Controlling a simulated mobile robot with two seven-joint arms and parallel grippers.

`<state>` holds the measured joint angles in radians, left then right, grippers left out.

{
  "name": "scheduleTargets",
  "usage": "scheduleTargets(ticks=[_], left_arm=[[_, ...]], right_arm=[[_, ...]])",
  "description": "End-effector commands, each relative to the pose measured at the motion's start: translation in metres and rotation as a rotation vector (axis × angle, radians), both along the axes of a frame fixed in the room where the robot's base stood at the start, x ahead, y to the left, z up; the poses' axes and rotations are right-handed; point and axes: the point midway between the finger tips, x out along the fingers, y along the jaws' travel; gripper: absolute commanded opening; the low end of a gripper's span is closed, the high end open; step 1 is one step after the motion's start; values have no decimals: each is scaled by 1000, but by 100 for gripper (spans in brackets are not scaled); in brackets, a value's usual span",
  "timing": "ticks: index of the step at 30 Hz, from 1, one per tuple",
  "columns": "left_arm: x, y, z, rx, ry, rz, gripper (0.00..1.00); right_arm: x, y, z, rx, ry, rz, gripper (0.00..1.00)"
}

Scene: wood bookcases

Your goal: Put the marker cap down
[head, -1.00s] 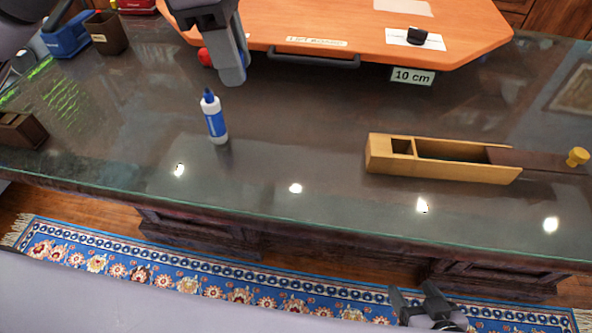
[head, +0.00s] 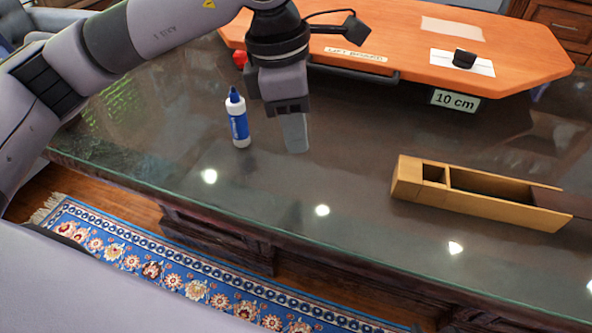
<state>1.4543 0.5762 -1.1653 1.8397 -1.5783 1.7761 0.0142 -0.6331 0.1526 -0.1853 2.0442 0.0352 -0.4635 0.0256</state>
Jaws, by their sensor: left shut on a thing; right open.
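My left gripper (head: 296,148) is low over the dark glossy counter (head: 330,170), pointing down, just right of a white and blue bottle (head: 239,122). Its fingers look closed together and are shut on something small. I take this to be the marker cap, but the fingers hide it and I cannot make out its shape or colour. I cannot tell whether the fingertips touch the counter. My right gripper is not in view.
An orange board (head: 400,50) with a black object (head: 464,58) lies behind. A "10 cm" sign (head: 454,100) is at its front edge. A long wooden box (head: 480,210) lies at the right. The counter between gripper and box is clear.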

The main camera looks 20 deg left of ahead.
Motion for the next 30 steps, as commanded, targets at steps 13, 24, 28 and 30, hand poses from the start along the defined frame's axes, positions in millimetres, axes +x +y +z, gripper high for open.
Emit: scheduleTargets(ticks=[13, 24, 28, 30], left_arm=[[0, 0, -56, 1, 1, -1, 0], [0, 0, -86, -1, -2, -2, 0], [0, 0, -87, -1, -2, -2, 0], [0, 0, -90, -1, -2, -2, 0]], right_arm=[[-2, 0, -9, 0, 3, 0, 67], [-2, 0, -12, 0, 5, -2, 67], [-3, 0, -14, 0, 6, -2, 67], [-2, 0, -17, -1, 5, -1, 67]])
